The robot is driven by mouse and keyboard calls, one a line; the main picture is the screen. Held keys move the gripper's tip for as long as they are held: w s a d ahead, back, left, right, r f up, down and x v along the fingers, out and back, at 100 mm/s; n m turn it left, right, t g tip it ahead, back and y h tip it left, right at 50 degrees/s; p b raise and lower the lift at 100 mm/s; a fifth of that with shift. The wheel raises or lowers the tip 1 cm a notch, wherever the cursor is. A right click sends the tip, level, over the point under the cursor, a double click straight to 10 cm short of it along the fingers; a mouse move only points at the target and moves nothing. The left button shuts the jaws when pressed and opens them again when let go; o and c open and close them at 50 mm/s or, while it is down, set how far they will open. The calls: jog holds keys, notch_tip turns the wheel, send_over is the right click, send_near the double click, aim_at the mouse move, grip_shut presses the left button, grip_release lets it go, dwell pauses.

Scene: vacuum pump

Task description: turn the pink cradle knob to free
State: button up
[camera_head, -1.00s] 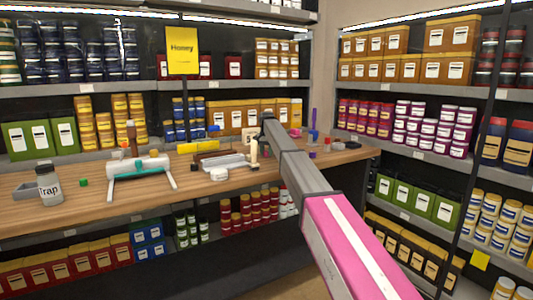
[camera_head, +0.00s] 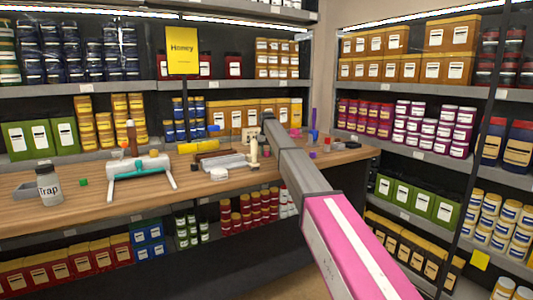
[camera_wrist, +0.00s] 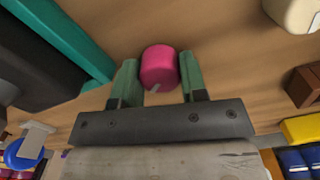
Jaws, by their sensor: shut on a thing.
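The pink knob (camera_wrist: 159,66) is a short round cylinder with a small grey mark on its near lower edge. It stands over the wooden surface in the wrist view. My gripper (camera_wrist: 158,76) has its two green fingers on either side of the knob, shut on it. A teal bar (camera_wrist: 75,38) beside a dark grey body lies to the left of the knob. In the head view my arm reaches over the bench, and I cannot make out the gripper or the held knob there.
The wooden bench (camera_head: 95,205) carries a grey Trap jar (camera_head: 49,186), a white cylinder on a teal-barred stand (camera_head: 141,170) and a grey tray (camera_head: 222,161). In the wrist view a brown block (camera_wrist: 304,86) and a yellow block (camera_wrist: 302,129) lie to the right. Stocked shelves stand behind.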

aim_at(266, 151)
jog(key=n, duration=0.5)
jog(key=shift+n, duration=0.3)
jog(key=n, duration=0.5)
jog(key=shift+n, duration=0.3)
jog(key=o, duration=0.9)
jog(key=shift+r, duration=0.15)
notch_tip(266, 151, up, 10)
jog(key=shift+f, duration=0.2)
jog(key=shift+r, duration=0.5)
